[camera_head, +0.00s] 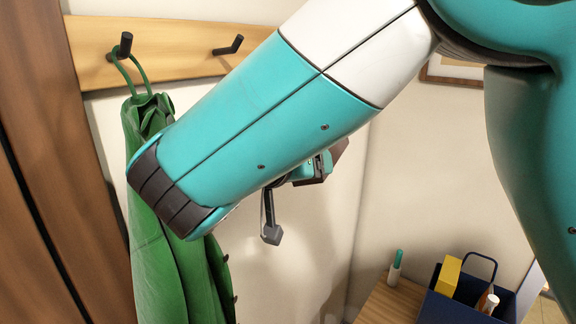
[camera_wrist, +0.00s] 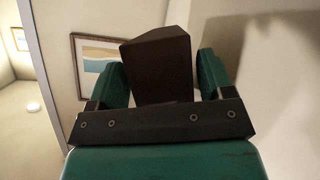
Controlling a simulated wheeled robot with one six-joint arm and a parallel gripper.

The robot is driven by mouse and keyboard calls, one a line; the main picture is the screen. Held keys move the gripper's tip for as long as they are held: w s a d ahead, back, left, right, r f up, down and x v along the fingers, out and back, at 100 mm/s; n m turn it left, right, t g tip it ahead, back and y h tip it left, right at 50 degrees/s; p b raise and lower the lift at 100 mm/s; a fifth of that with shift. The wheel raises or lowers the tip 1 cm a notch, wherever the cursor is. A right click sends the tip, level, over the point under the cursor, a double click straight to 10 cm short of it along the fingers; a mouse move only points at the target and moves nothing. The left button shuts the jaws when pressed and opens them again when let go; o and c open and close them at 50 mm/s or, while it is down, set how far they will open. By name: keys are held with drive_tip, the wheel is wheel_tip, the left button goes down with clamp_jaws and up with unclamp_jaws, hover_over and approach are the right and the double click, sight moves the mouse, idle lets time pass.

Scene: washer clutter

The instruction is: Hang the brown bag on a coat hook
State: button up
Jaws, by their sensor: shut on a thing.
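The brown bag (camera_wrist: 155,78) shows in the wrist view as a dark brown, boxy shape between the two green fingers of my gripper (camera_wrist: 161,63), which is shut on it. In the head view only a small brown part of the bag (camera_head: 340,151) shows behind my gripper (camera_head: 316,168); my arm hides most of it. The rack has a black coat hook (camera_head: 228,46) with nothing visible hanging on it, up and left of my gripper. Another hook (camera_head: 125,44) at the left holds a green coat (camera_head: 150,220) by its loop. The bag is apart from both hooks.
The wooden hook rack (camera_head: 175,50) runs along the wall, partly hidden by my arm. A wooden table (camera_head: 382,304) at lower right bears a green-capped white bottle (camera_head: 395,268) and a blue caddy (camera_head: 445,308). A framed picture (camera_wrist: 88,55) hangs on the wall.

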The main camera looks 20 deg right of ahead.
idle(0.3)
drive_tip(key=o, duration=1.3)
drive_tip(key=shift+s+a+r, duration=0.1)
drive_tip(key=shift+s+a+r+p, duration=0.5)
drive_tip(key=shift+s+p, duration=0.25)
drive_tip(key=shift+s, duration=0.2)
drive_tip(key=shift+s+a+r+p, duration=0.4)
drive_tip(key=shift+s+a+p, duration=0.25)
drive_tip(key=shift+s+p, duration=0.25)
drive_tip(key=shift+s+a+r+p, duration=0.45)
drive_tip(key=shift+s+a+p, duration=0.15)
drive_tip(key=shift+s, duration=0.4)
drive_tip(key=shift+r, duration=0.1)
